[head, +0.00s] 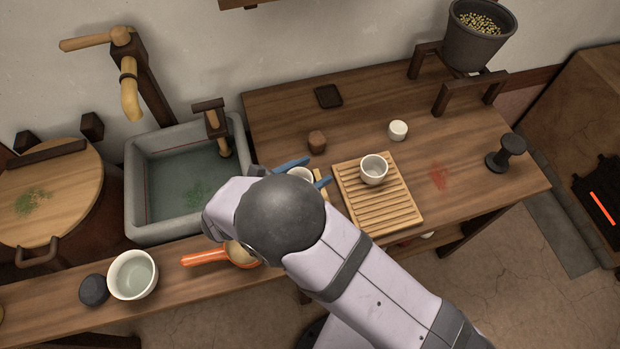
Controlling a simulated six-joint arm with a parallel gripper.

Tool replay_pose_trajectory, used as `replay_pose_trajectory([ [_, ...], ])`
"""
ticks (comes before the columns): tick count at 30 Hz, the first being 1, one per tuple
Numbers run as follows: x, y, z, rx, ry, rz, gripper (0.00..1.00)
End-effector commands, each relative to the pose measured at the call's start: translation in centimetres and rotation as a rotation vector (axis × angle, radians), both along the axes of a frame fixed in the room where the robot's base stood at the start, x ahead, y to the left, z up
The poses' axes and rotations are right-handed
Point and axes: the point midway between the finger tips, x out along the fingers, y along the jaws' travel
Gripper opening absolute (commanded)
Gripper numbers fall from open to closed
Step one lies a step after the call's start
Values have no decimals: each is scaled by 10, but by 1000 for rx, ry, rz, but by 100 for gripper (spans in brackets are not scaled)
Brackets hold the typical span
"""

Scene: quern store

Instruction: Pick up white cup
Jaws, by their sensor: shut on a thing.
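A white cup (300,173) shows between the two blue fingers of my gripper (312,171), which is shut on it. The round dark joint of my arm hides the cup's lower part, and I cannot tell whether it is off the table. A second white cup (373,167) stands upright on the slatted wooden tray (408,216), right of my gripper. A small white cup-like piece (398,130) stands on the table behind that tray.
The wooden table (275,110) has free room at the back left. A brown block (317,141), a dark coaster (328,96) and a black tamper-like piece (505,153) stand around. A stone sink (135,195), a white bowl (132,275) and an orange-handled pan (205,257) are at left.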

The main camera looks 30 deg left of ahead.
Motion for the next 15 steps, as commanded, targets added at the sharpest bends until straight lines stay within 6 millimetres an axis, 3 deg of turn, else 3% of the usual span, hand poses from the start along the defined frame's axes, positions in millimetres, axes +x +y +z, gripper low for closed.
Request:
replay_pose_trajectory([
  [7,0,0,39,3,-1,-1,26],
  [15,0,0,58,1,0,0,26],
])
